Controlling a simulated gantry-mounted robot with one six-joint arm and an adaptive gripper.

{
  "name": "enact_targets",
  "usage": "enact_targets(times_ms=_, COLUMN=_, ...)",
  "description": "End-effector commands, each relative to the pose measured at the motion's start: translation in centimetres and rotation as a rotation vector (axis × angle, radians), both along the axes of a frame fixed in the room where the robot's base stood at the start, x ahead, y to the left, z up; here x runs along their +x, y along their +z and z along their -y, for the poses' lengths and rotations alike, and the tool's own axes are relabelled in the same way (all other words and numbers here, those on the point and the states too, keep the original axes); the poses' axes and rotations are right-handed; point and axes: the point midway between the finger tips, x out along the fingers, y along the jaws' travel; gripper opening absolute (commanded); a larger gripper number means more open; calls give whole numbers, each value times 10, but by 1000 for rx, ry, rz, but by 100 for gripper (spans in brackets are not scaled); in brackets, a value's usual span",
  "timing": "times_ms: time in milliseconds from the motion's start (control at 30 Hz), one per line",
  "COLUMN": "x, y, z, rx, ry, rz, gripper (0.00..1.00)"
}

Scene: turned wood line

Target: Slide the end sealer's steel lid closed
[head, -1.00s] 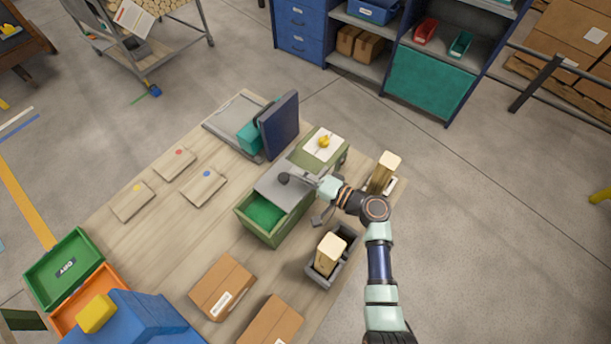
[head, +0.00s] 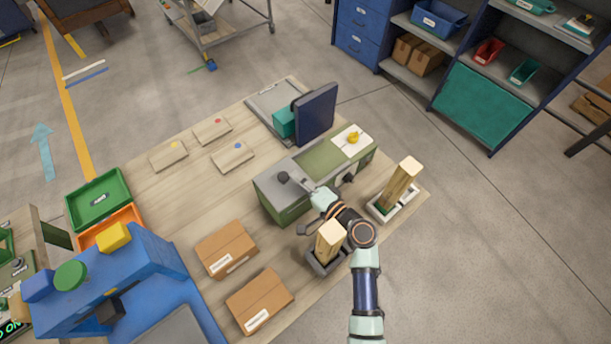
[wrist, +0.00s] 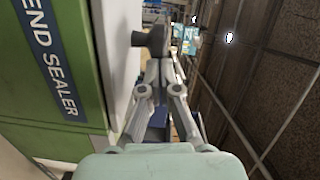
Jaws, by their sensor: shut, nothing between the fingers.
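The end sealer (head: 290,215) is a long green box on the wooden bench; its lettered side shows in the wrist view (wrist: 95,60). Its grey steel lid (head: 268,186) lies flat over the left end, and no open bay shows there. A dark knob (head: 284,177) stands on the lid. A bare green top panel (head: 322,158) lies to the lid's right. My gripper (head: 298,182) is shut and empty, its fingertips beside the knob on its right. In the wrist view, the fingers (wrist: 160,72) reach up close to the knob (wrist: 150,39); I cannot tell whether they touch.
A dark blue upright panel (head: 316,114) stands behind the sealer. Wood blocks stand in grey holders to the right (head: 402,180) and in front (head: 330,240). Cardboard boxes (head: 227,248) lie front left. The bench's middle left is clear.

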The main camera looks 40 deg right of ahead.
Motion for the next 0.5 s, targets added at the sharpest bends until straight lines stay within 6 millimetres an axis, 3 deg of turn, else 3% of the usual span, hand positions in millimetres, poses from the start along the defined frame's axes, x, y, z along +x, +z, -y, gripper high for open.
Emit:
enact_targets(times_ms=233, x=1, y=9, z=-3, rx=0, ry=10, rz=3, gripper=0)
enact_targets(times_ms=500, x=-1, y=68, z=1, rx=-5, ry=5, rz=4, gripper=0)
